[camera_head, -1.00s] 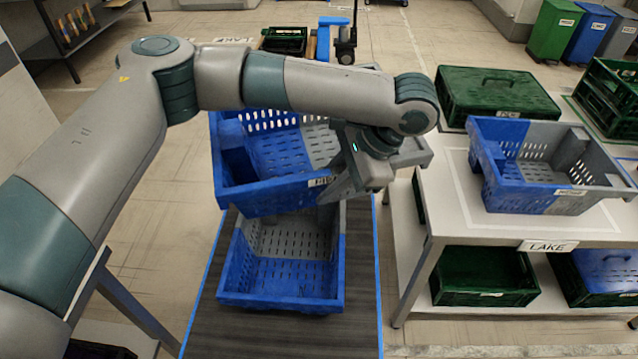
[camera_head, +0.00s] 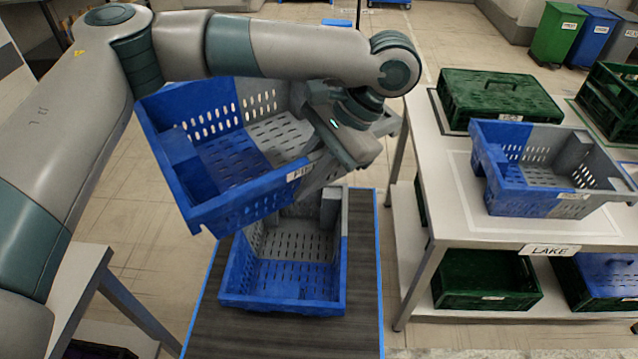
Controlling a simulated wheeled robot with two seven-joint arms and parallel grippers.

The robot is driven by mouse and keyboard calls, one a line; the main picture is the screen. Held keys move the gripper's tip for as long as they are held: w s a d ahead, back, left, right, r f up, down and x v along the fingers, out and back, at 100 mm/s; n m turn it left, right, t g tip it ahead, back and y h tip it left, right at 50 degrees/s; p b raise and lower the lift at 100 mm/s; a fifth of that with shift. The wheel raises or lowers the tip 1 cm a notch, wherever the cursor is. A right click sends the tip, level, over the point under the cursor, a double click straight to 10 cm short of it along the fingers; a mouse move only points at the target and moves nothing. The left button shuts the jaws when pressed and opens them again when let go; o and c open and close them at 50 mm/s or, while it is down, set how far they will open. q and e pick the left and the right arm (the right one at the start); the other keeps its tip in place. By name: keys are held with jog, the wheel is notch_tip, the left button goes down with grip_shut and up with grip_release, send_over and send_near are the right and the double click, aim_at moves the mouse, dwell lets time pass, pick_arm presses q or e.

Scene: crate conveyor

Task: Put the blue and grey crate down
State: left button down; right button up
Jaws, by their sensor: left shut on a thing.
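A blue and grey crate (camera_head: 235,208) is held in the air over the dark conveyor, tilted with its blue end lower left. My left gripper (camera_head: 335,150) is shut on its grey side wall near the label; the fingertips are partly hidden. A second blue and grey crate (camera_head: 283,302) sits on the conveyor (camera_head: 275,335) just below, partly covered by the held one. A third blue and grey crate (camera_head: 515,212) stands on the table at right, beside a green crate. My right gripper is not in view.
The white table (camera_head: 440,205) at right carries a closed green crate (camera_head: 497,95) and a LAKE label. Its lower shelf holds a green crate (camera_head: 485,285) and a blue and green one. Bare floor lies between the table and the conveyor.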

pick_arm(q)
jog(key=s+a+r+n, duration=0.1)
jog(key=r, duration=0.1)
jog(key=s+a+r+n+g, duration=0.1)
jog(key=r, duration=0.1)
jog(key=s+a+r+n+g, duration=0.1)
jog(key=a+r+n, duration=0.1)
jog(key=shift+s+a+h, duration=0.1)
jog(key=shift+s+h, duration=0.15)
jog(key=shift+h, duration=0.15)
jog(key=shift+w, duration=0.1)
jog(key=w+d+n, duration=0.1)
jog(key=w+d, duration=0.2)
jog(key=w+d+n+g+h, duration=0.1)
jog(key=w+d+n, duration=0.1)
jog(key=w+d, duration=0.1)
jog(key=w+d+n+g, duration=0.1)
jog(key=w+d, duration=0.2)
jog(key=d, duration=0.1)
jog(key=shift+w+d+n, duration=0.2)
jog(key=shift+d+n, duration=0.1)
jog(key=shift+d, duration=0.05)
jog(key=shift+f, duration=0.1)
dwell(0.4)
